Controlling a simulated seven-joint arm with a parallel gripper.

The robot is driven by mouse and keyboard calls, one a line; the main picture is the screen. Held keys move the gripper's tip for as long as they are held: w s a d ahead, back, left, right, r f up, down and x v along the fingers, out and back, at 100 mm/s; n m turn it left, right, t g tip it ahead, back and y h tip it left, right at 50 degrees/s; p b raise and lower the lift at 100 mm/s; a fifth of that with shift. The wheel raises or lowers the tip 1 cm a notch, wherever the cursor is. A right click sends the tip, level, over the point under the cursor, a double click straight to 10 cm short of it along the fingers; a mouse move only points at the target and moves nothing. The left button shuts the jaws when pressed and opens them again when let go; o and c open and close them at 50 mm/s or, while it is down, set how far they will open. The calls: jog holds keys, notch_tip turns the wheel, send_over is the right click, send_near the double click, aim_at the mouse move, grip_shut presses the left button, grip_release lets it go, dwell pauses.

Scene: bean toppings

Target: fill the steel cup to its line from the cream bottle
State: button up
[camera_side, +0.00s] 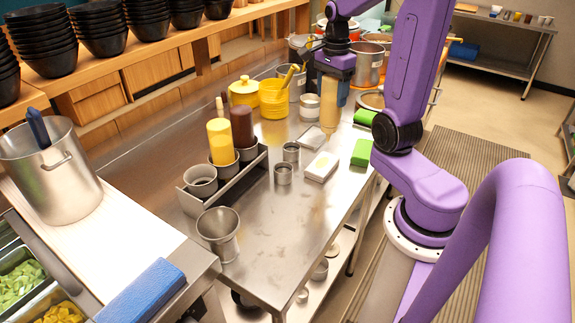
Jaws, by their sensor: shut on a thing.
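My gripper (335,82) is shut on the cream bottle (328,108) and holds it roughly upright toward the back right of the steel table. Its fingers partly cover the bottle, and I cannot see which way its nozzle points. Two small steel cups stand on the table in front of and left of the bottle: one (291,152) and a nearer one (283,174). A larger, flared steel cup (218,234) stands near the front corner. I cannot tell which is the task's cup, and no fill line or contents can be made out.
A metal rack (228,182) holds a yellow bottle (221,142), a brown bottle (242,127) and an open steel holder (200,181). A white block (321,166) and green blocks (361,153) lie right of the cups. Yellow tubs (273,98) stand behind. The front middle is clear.

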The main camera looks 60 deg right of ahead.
jog(key=w+a+f, duration=0.1)
jog(key=w+a, duration=0.6)
jog(key=a, duration=0.5)
jog(key=shift+w, duration=0.2)
dwell(1.2)
jog(key=c, duration=0.6)
dwell(4.8)
